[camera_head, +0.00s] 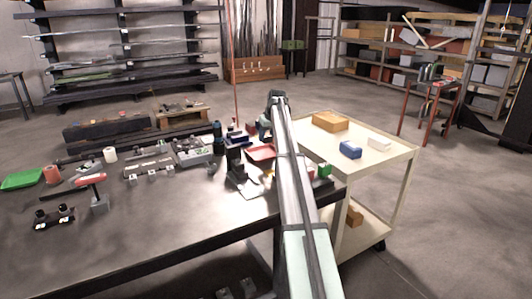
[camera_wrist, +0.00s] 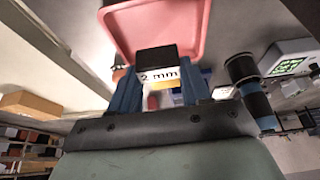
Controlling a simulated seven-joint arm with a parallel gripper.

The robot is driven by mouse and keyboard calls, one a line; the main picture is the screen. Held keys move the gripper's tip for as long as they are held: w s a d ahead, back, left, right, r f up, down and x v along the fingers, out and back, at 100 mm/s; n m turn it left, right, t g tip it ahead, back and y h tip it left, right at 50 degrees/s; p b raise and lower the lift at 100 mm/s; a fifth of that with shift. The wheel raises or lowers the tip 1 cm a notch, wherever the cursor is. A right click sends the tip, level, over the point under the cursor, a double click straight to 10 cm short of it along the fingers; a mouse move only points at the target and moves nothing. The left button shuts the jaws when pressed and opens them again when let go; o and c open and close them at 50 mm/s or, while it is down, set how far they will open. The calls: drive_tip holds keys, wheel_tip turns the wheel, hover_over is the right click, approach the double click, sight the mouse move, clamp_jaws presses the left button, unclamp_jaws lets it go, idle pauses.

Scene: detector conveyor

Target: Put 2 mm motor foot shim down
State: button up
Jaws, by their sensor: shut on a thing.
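My gripper (camera_wrist: 159,80) is shut on the 2 mm motor foot shim (camera_wrist: 155,59), which shows as a dark block with a white label reading "2 mm" between the two blue fingers. A red tray (camera_wrist: 112,22) lies just beyond the shim in the wrist view; I cannot tell whether they touch. In the head view the red tray (camera_head: 260,153) sits at the right end of the dark workbench (camera_head: 150,225). My arm crosses in front of that area there, and the shim cannot be made out.
Dark blue equipment (camera_head: 235,150) stands left of the tray. The bench's front middle is clear.

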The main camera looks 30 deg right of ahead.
drive_tip(key=shift+f, duration=3.8)
drive_tip(key=shift+f, duration=0.1)
drive_tip(key=o, duration=1.1)
drive_tip(key=v, duration=1.2)
